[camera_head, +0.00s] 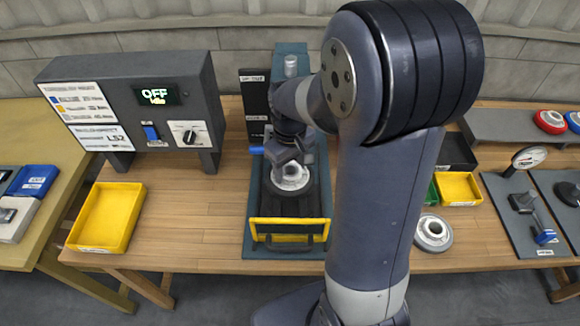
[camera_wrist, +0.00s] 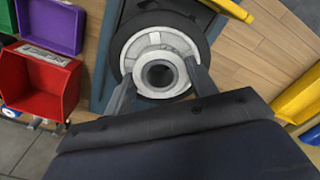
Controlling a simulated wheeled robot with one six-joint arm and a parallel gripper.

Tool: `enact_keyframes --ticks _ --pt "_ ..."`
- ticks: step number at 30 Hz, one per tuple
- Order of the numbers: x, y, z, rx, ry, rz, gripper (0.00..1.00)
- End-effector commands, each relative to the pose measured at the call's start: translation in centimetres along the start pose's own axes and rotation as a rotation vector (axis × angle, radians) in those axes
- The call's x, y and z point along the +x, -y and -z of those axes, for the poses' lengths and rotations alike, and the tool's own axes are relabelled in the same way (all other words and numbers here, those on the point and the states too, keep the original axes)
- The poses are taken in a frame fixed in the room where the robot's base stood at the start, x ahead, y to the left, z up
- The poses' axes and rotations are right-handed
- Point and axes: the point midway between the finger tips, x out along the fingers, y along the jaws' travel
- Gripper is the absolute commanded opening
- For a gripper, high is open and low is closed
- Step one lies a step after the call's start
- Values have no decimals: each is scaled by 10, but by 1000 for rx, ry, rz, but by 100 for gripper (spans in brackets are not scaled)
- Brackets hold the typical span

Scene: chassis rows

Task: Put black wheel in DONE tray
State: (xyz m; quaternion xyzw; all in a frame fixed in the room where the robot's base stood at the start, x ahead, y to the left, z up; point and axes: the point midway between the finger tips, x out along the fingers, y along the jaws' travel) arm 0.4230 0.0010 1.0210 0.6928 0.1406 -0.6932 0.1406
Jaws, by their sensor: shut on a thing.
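The black wheel (camera_head: 291,184) has a pale grey hub and sits at the middle of the machine on the bench, behind its yellow guard frame. In the wrist view the wheel (camera_wrist: 152,43) shows its round hub and dark tyre. My gripper (camera_head: 291,164) is above the wheel. In the wrist view my gripper (camera_wrist: 159,72) has its two fingers on either side of the hub, shut on it. A shallow yellow tray (camera_head: 107,219) with a small front label stands empty left of the machine. Its label is too small to read.
The blue-grey machine base (camera_head: 256,236) carries a yellow guard frame (camera_head: 290,222) at its front. A control box (camera_head: 140,105) reading OFF stands behind the yellow tray. A grey wheel (camera_head: 433,234) lies right of my arm. Bare bench lies between tray and machine.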

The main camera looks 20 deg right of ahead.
Motion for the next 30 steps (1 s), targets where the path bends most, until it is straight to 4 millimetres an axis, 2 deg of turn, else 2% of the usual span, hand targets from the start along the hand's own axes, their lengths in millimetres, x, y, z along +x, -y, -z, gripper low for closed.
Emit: enact_keyframes --ticks 18,30 --pt "-31 0 1 0 -3 -1 2" --pt "-30 0 0 0 -2 -1 2"
